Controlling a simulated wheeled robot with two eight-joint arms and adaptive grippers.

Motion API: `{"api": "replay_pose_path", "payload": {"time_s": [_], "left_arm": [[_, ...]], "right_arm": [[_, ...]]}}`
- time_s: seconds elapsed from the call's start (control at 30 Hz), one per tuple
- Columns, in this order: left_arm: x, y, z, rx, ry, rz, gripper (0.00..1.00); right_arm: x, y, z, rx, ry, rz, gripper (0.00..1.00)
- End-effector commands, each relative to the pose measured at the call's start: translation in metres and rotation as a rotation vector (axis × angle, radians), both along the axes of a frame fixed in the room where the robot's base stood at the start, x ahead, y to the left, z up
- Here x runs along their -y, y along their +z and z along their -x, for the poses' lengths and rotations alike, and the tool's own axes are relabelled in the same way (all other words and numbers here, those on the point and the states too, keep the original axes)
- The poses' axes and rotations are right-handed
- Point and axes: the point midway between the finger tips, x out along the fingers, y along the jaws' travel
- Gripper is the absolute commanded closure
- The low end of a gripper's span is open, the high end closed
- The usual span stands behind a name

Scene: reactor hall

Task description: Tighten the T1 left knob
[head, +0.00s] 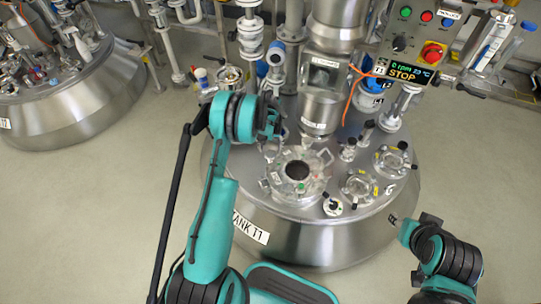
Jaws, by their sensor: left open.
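Tank T1 (290,236) is a round steel vessel in the middle, with its name plate (250,228) on the front left. On its lid is a round hatch (297,172) with a dark centre and small clamp parts around its rim. Which small part is the left knob I cannot tell; the hatch's left rim (272,180) is partly crowded by fittings. My left gripper (272,122) is open and empty above the lid, up and left of the hatch, apart from it. My right arm shows at the lower right, but its gripper is not visible.
A control box (425,40) with buttons, a red stop button (432,53) and a lit display (402,72) stands at the upper right. A tall steel column (322,90) rises behind the hatch. Smaller ports (360,188) sit to the right. Another tank (70,105) is at left.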

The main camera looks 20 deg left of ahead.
Motion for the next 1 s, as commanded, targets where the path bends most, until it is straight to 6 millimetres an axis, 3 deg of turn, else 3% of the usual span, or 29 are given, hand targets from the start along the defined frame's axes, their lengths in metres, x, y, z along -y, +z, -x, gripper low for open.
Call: {"api": "replay_pose_path", "payload": {"time_s": [0.77, 0.9, 1.0], "left_arm": [[0.000, 0.000, 0.000, 0.000, 1.318, 0.000, 0.40], [0.000, -0.033, 0.000, 0.000, 1.329, 0.000, 0.40], [0.000, -0.046, 0.000, 0.000, 1.328, 0.000, 0.40]], "right_arm": [[0.000, 0.000, 0.000, 0.000, 0.000, 0.000, 0.60], [0.000, 0.000, 0.000, 0.000, 0.000, 0.000, 0.60], [0.000, 0.000, 0.000, 0.000, 0.000, 0.000, 0.60]]}}
